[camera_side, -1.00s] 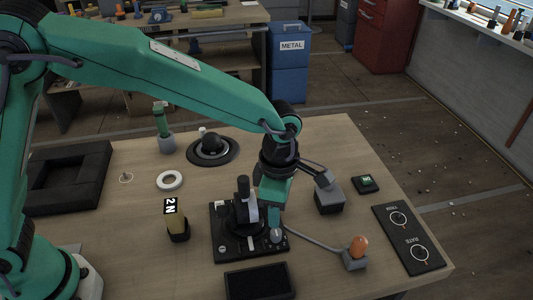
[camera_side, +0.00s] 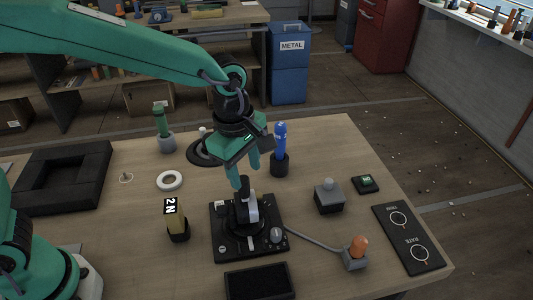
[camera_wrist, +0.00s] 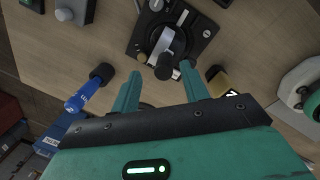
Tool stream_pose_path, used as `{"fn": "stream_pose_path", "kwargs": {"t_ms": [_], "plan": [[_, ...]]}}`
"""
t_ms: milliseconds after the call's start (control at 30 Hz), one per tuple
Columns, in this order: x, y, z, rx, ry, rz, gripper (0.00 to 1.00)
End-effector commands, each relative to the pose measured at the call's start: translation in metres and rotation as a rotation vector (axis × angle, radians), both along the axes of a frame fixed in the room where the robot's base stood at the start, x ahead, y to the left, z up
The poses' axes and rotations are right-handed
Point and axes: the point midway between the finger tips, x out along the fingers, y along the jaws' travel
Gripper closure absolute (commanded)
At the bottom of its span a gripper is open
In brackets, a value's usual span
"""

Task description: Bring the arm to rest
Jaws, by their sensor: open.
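My gripper (camera_side: 246,176) hangs above the table with two green fingers apart and nothing between them. It is above and behind the black lever unit (camera_side: 222,213), clear of the lever. In the wrist view the open fingers of my gripper (camera_wrist: 160,72) reach toward the lever unit (camera_wrist: 139,38), whose black knob shows between the fingertips. The lever unit stands on the wooden table (camera_side: 330,255). My arm reaches in from the upper left, and my wrist partly hides a round black dome fixture.
A blue cylinder (camera_side: 281,137) stands in a black holder close right of my gripper. A 2N block (camera_side: 178,222), white ring (camera_side: 170,180) and black frame (camera_side: 88,160) are at left.

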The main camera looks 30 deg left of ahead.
Motion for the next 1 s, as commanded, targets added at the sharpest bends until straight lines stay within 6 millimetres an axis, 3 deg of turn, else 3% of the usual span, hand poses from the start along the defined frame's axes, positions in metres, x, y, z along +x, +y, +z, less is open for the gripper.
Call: {"fn": "stream_pose_path", "kwargs": {"t_ms": [500,1000], "plan": [[-0.037,0.096,0.059,0.058,-0.172,-0.515,0.55],[-0.098,0.171,0.083,0.244,-0.318,-1.03,0.55]]}}
